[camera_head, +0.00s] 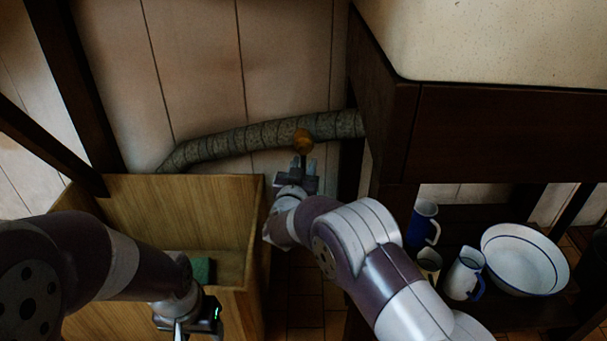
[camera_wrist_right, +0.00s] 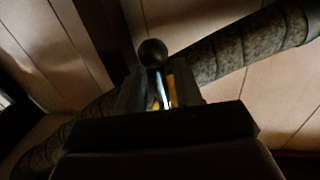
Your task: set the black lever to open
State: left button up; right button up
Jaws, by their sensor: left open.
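A round knob (camera_head: 303,140) shows just beyond the fingertips of my right gripper (camera_head: 301,168), in front of the pipe. It looks brown in the head view and dark in the right wrist view (camera_wrist_right: 152,53). I take it for the end of the black lever; most of the lever is hidden. In the wrist view a shiny stem (camera_wrist_right: 164,92) shows between the fingers of my right gripper (camera_wrist_right: 158,88), with some yellow behind. Whether they touch or clamp it I cannot tell. My left gripper (camera_head: 190,328) is open at the bottom edge, beside the wooden box.
A grey ribbed pipe (camera_head: 235,142) runs along the plank wall. An open wooden box (camera_head: 185,205) stands at the left, with a green thing (camera_head: 203,270) inside. At the right, a blue mug (camera_head: 422,222), a white jug (camera_head: 463,275) and a basin (camera_head: 523,258) sit under the counter (camera_head: 500,125).

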grip_shut()
jog(key=a+r+m+g+y+p, duration=0.2)
jog(key=m+p, duration=0.5)
jog(key=m, duration=0.8)
jog(key=shift+a+r+y, duration=0.6)
jog(key=shift+a+r, duration=0.7)
jog(key=shift+a, duration=0.3)
